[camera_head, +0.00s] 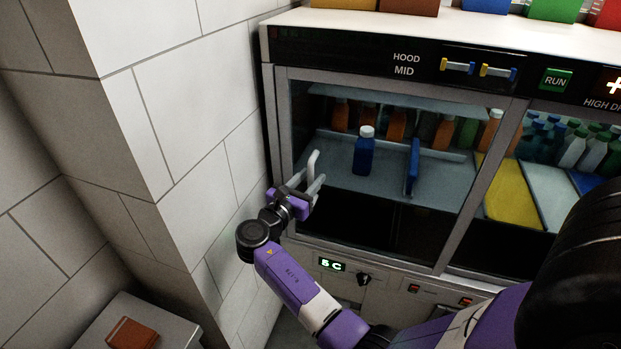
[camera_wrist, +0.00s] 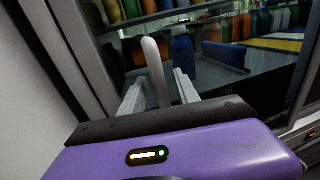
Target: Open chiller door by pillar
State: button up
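The chiller door (camera_head: 400,83) is a glass panel in a grey frame beside the tiled pillar (camera_head: 165,105). It looks shut. Its pale upright handle (camera_head: 312,162) is near the door's left edge, and it also shows in the wrist view (camera_wrist: 153,62). My gripper (camera_head: 306,184) is at the handle. In the wrist view its two pale fingers (camera_wrist: 161,78) stand apart, one on each side of the handle. Gaps seem to show between the fingers and the bar. The lower part of the handle is hidden behind my gripper's body.
Behind the glass stand a blue bottle (camera_head: 364,152) and several orange ones. A second glass bay (camera_head: 560,160) with trays and bottles is on the right. A "5 C" display (camera_head: 332,265) and a black knob (camera_head: 364,279) are below. A grey box (camera_head: 165,318) stands bottom left.

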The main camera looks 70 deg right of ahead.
jog(key=shift+d, duration=0.15)
grip_shut()
dwell(1.4)
